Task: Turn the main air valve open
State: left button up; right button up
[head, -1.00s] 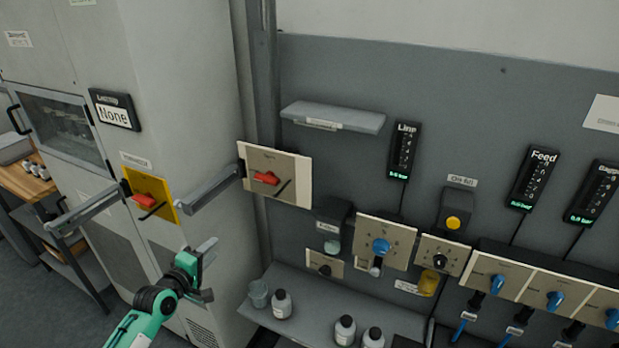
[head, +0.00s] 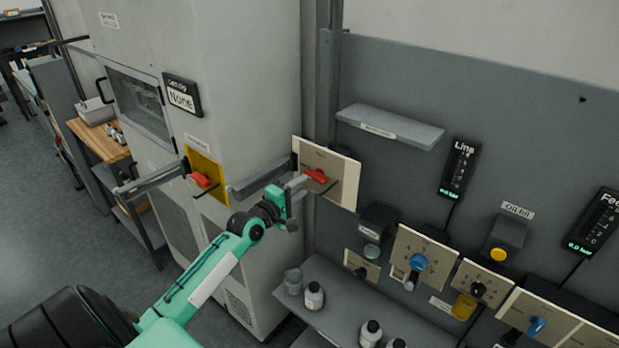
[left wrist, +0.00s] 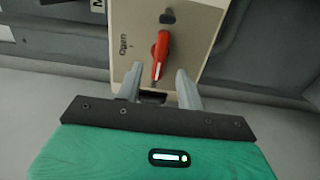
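The main air valve appears to be the red handle (head: 316,176) on a cream plate (head: 346,184) beside the grey cabinet. In the left wrist view the red handle (left wrist: 161,52) runs roughly along the plate, with the word "Open" to its left. My left gripper (head: 297,183) is at the plate. In the left wrist view its fingers (left wrist: 158,76) are apart, one on each side of the handle's near end. I cannot tell whether either finger touches it. My right gripper is not in view.
A yellow plate (head: 214,184) with another red handle is on the cabinet to the left. A grey bar (head: 262,178) juts out near my gripper. A shelf (head: 388,128) is above right. Bottles (head: 314,296) stand on a ledge below, near blue knobs (head: 418,262).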

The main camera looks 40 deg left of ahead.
aim_at(313, 179)
pick_arm(q)
jog(key=shift+w+d+p, duration=0.2)
jog(key=shift+w+p, duration=0.25)
jog(key=shift+w, duration=1.8)
jog(key=shift+c, duration=0.5)
grip_shut()
